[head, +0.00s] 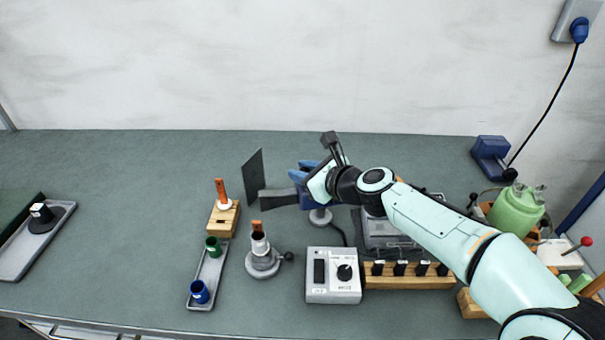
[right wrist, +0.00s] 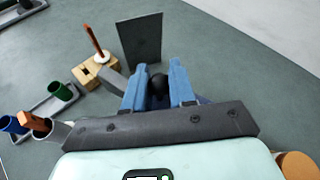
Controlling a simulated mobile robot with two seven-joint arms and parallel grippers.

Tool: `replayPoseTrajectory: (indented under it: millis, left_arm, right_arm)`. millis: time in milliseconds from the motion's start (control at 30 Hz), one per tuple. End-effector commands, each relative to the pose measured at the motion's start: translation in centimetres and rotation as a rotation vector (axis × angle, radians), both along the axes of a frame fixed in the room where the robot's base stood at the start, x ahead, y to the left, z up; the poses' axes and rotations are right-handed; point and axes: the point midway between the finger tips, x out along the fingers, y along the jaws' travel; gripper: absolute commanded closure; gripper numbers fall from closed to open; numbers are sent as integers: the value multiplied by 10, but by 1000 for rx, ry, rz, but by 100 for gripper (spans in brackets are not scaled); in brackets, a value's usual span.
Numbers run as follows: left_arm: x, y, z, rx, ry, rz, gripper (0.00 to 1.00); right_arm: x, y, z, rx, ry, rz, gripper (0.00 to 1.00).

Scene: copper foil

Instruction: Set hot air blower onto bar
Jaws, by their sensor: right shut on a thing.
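The hot air blower (head: 278,197) has a dark grey nozzle pointing left and a blue body mostly behind my right gripper. It is above a round grey foot (head: 320,216). My right gripper (head: 301,170) is shut on it. In the right wrist view, a black rounded part sits between the blue fingers (right wrist: 158,78), and the nozzle (right wrist: 114,82) sticks out to the left. A dark upright plate (head: 253,175) stands just beyond the nozzle. I cannot make out which part is the bar. My left gripper is out of view.
A grey control box (head: 333,285) with a knob stands in front. A wooden block (head: 222,219) with an orange-handled tool, a grey holder (head: 262,262) and a small tray (head: 210,275) are to the left. A wooden rack (head: 408,281) and green bottle (head: 516,212) are right. The back left is clear.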

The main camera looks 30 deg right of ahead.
Motion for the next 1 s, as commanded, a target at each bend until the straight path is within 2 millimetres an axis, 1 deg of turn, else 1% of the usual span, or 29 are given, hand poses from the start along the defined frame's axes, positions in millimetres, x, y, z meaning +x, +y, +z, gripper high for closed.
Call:
replayPoseTrajectory:
  millis: [67, 133, 233, 367, 600, 800, 1000]
  left_arm:
    - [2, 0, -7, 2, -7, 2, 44]
    - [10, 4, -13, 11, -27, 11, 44]
    - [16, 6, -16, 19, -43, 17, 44]
    - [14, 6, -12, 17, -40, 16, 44]
    - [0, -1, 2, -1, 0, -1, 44]
    - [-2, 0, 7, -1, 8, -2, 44]
    - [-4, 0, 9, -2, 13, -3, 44]
  right_arm:
    - [-1, -1, 0, -1, -5, 43, 100]
    - [-4, 0, 0, 0, -5, 98, 100]
    - [-8, 0, 1, -1, -5, 191, 100]
    - [-13, 1, 2, 0, -4, 300, 100]
    - [-21, 1, 4, -1, -4, 457, 100]
    - [-24, 0, 3, 0, -4, 533, 100]
    - [-26, 1, 2, 0, -4, 568, 100]
